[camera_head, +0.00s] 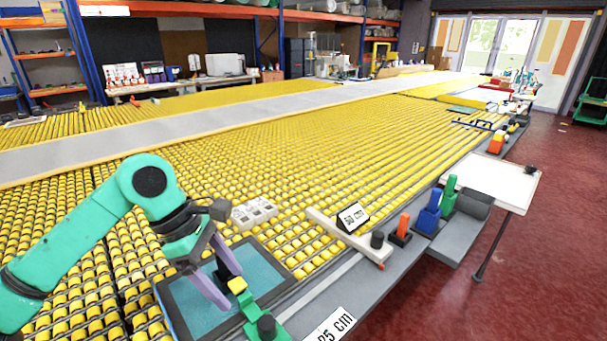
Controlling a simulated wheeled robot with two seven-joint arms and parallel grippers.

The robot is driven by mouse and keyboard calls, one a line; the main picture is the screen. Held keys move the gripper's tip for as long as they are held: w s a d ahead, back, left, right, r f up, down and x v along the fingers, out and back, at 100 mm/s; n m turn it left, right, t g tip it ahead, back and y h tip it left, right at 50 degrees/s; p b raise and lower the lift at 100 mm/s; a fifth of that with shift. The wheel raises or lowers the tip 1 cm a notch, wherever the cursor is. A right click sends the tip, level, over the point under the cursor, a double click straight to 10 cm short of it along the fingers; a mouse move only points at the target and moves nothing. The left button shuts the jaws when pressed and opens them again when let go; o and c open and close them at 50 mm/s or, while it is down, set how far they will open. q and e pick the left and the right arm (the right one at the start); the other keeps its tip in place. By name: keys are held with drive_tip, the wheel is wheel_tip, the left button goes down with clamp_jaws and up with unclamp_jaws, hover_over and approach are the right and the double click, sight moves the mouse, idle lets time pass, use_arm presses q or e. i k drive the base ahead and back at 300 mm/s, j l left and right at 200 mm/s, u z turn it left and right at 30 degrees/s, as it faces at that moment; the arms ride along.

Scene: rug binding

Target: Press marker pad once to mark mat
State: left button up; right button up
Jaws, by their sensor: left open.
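A blue-teal mat or pad (262,268) in a dark frame lies flat at the bottom, left of centre. My left gripper (234,290), with purple fingers on a green arm, is open above it and points down to the right. A green device (253,312) with a yellow top and a black knob stands at the frame's right side, close to the fingertips. I cannot tell whether the fingers touch it, or which of these parts is the marker pad. The gripper hides part of the blue surface. My right gripper is not in view.
Yellow rollers (300,150) cover the large table. A white block (254,212) lies behind the frame. A white side table (490,180) stands beyond.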

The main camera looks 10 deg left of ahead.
sight(236, 285)
drive_tip(key=k+l, duration=0.3)
drive_tip(key=k, duration=0.15)
drive_tip(key=k+l, duration=0.65)
drive_tip(key=k, duration=0.25)
